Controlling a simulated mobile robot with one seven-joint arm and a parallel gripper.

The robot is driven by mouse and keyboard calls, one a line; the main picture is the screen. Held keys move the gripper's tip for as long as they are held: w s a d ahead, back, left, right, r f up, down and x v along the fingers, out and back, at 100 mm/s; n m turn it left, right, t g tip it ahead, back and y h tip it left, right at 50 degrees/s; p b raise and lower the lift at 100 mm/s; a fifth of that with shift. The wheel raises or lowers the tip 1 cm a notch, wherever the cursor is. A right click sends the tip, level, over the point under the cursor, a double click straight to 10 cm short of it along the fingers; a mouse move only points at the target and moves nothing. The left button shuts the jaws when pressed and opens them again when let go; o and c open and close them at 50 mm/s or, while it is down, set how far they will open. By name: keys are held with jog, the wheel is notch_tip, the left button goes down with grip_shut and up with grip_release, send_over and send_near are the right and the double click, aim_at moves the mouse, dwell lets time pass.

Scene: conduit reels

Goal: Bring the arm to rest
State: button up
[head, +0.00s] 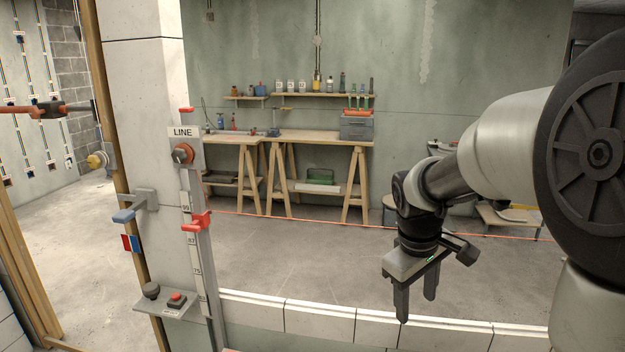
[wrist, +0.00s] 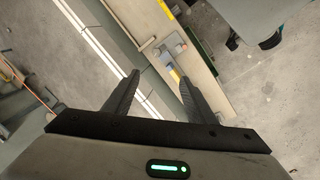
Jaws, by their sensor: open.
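My gripper (head: 415,300) hangs from my arm at the right of the head view, fingers pointing down. It is in front of and above the low white block wall. The two dark fingers are apart with nothing between them. In the wrist view my gripper (wrist: 158,82) also shows open and empty. Beyond its fingertips are a pale post or ledge surface and the grey floor. My arm comes in from the right edge of the head view, bent at the elbow.
A white post (head: 150,90) carries a LINE sign (head: 183,132), a red slider (head: 197,221) on a scale, a blue-ended lever (head: 124,215) and a red button (head: 176,299). The low block wall (head: 330,322) runs along the front. Workbenches (head: 310,136) stand behind, across open floor.

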jog(key=s+a+r+m+t+y+p, duration=0.1)
jog(key=s+a+r+m+t, duration=0.15)
jog(key=s+r, duration=0.45)
jog(key=s+a+r+m+t+y, duration=0.15)
jog(key=s+a+m, duration=0.25)
jog(key=s, duration=0.8)
notch_tip(320, 180, up, 17)
jog(key=p, duration=1.6)
jog(key=shift+w+d+f, duration=0.15)
jog(key=shift+h, duration=0.25)
